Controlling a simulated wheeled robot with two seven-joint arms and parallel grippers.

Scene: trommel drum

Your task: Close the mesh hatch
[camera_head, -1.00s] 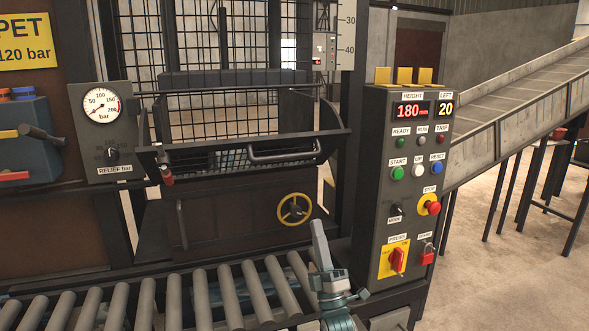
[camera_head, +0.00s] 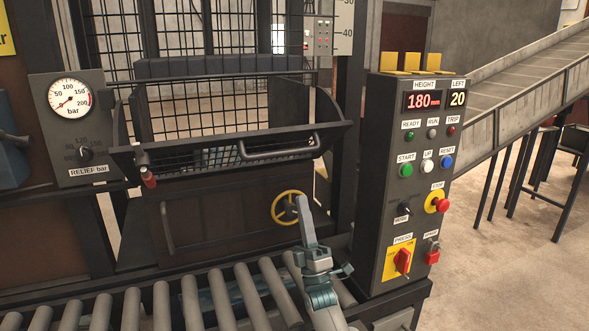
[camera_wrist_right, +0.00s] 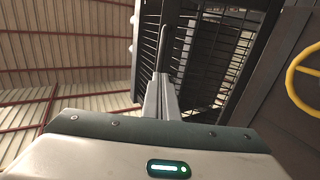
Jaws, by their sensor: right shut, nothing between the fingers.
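The mesh hatch (camera_head: 215,147) is a dark-framed mesh panel in the middle of the head view. It is swung down and tilted out towards me, leaving the chamber opening above it uncovered. A grey bar handle (camera_head: 283,150) runs along its front edge. A red-tipped latch lever (camera_head: 148,178) hangs at its left corner. My right gripper (camera_head: 304,202) points up below and to the right of the handle, apart from it, with its fingers together and empty. In the right wrist view, the closed fingers (camera_wrist_right: 162,75) point towards dark slats and mesh. My left gripper is out of view.
A control panel (camera_head: 412,180) with buttons and a red switch stands right of my gripper. A yellow handwheel (camera_head: 289,207) is just behind the fingers. The roller conveyor (camera_head: 190,300) lies in front. A pressure gauge box (camera_head: 72,130) is at left.

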